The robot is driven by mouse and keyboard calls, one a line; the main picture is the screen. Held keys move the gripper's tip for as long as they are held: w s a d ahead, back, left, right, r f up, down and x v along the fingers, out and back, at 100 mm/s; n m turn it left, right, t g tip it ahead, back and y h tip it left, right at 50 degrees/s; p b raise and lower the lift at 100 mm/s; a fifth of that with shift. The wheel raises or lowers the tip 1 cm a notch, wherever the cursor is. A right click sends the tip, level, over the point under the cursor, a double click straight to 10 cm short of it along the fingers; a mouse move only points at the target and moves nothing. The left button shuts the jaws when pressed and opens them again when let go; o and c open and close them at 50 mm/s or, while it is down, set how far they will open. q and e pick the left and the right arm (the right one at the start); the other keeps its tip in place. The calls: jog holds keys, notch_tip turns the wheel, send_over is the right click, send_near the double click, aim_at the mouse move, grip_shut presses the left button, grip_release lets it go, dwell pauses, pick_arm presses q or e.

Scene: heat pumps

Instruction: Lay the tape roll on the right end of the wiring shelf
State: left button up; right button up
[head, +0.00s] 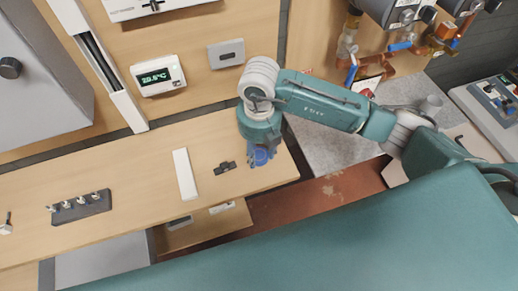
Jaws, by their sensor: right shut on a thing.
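The wiring shelf (140,170) appears to be the long light-wood surface running from the left edge to the middle of the head view. My right gripper (262,160) points down over its right end. It is shut on a blue round thing, which appears to be the tape roll (261,157). The gripper's fingers and wrist partly hide the roll. I cannot tell whether the roll touches the wood. My left gripper is not in view.
A small black part (225,168) and a white strip (185,174) lie left of the gripper. A dark block with several switches (80,208) is farther left. A thermostat (158,76) is on the wall panel. Pipes and a grey counter (325,150) are at the right.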

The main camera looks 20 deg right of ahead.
aim_at(259, 158)
jog(key=shift+f, duration=0.1)
jog(key=o, duration=1.1)
jog(key=shift+r, duration=0.4)
notch_tip(259, 158, up, 12)
jog(key=b, duration=0.3)
jog(key=shift+f, duration=0.25)
